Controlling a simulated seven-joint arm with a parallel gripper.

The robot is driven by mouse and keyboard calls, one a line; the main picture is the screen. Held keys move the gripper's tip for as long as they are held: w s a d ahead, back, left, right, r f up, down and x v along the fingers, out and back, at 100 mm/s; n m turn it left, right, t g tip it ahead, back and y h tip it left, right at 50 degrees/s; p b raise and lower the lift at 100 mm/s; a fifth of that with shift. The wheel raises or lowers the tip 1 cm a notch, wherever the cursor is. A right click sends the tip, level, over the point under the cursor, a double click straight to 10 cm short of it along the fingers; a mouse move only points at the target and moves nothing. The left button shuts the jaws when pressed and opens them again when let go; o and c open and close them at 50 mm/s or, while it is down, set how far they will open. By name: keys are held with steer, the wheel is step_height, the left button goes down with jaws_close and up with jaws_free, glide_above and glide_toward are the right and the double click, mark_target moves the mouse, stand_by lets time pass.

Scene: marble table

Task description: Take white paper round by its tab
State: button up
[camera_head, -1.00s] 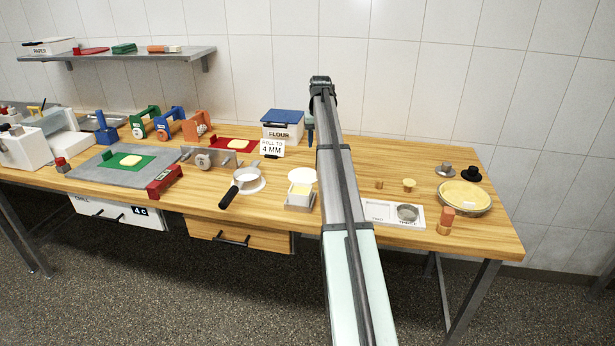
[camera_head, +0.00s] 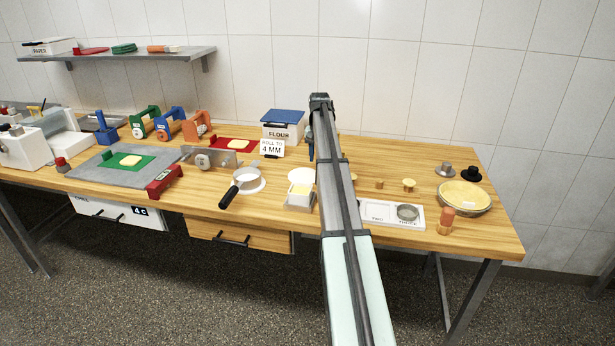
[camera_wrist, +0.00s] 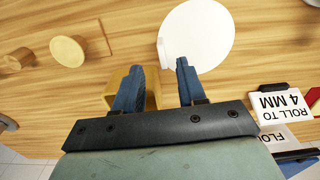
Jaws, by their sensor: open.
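The white paper round (camera_wrist: 205,32) lies flat on the wooden table, at the top of the wrist view. Its small tab (camera_wrist: 163,51) sticks out on its left edge. In the head view the paper round (camera_head: 302,175) lies just left of my arm. My gripper (camera_wrist: 159,67) is open and empty, its two blue fingers apart. In the wrist picture the tab lies just above the gap between the fingertips, apart from both. In the head view my arm hides most of the gripper.
A hollow wooden block (camera_wrist: 151,90) shows behind my fingers. Round wooden pieces (camera_wrist: 67,50) stand left of it in the wrist view. The "ROLL TO 4 MM" card (camera_wrist: 281,104) and flour box (camera_head: 283,125) are near.

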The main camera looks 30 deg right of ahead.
mark_target(304, 172)
steer(key=shift+a+f, duration=0.15)
steer(key=shift+f, duration=3.3)
jaws_close()
